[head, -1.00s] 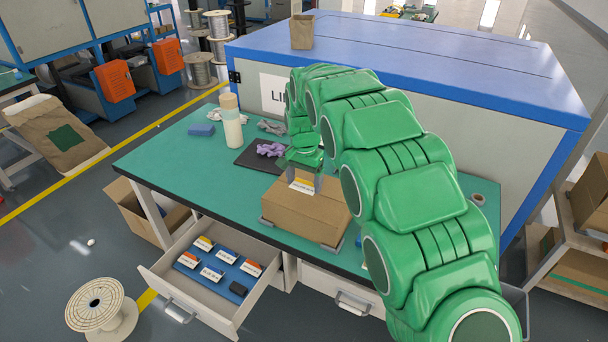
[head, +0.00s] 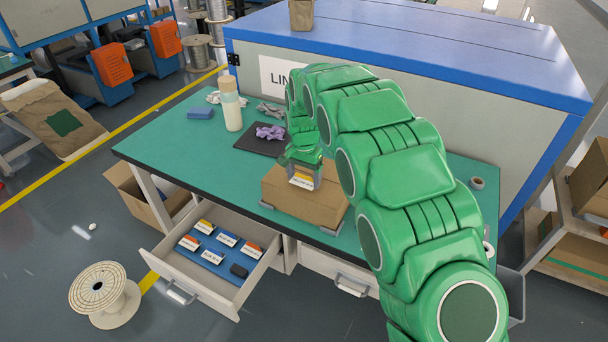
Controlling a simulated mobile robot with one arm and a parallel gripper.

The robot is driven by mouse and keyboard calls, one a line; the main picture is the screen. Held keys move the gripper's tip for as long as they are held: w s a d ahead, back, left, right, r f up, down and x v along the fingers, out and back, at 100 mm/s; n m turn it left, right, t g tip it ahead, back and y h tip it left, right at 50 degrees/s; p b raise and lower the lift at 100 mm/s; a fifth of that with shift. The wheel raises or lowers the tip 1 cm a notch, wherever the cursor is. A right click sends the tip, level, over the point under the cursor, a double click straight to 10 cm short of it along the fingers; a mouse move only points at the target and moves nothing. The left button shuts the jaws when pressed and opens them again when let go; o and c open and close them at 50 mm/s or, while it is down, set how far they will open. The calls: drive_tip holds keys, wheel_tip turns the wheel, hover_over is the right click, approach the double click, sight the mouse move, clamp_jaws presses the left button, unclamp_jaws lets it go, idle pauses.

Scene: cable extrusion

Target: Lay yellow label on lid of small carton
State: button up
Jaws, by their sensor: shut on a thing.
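The small carton (head: 312,204) is a closed brown box on the green table, near its front edge. My gripper (head: 302,182) is over the carton's lid and points down. It is shut on a label (head: 301,181) with a yellow strip and a white face. The label is at or just above the lid; I cannot tell whether it touches. My green arm comes from the lower right and hides part of the table behind the carton.
An open drawer (head: 178,289) below holds several labels on a blue mat. A bottle (head: 230,104), purple gloves (head: 270,132) on a dark pad, a blue block (head: 200,113) and a tape roll (head: 477,183) are on the table (head: 170,150). Its left part is clear.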

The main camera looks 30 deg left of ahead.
drive_tip(key=shift+f, duration=0.6)
drive_tip(key=o, duration=0.7)
drive_tip(key=shift+r, duration=3.9)
drive_tip(key=shift+d, duration=0.1)
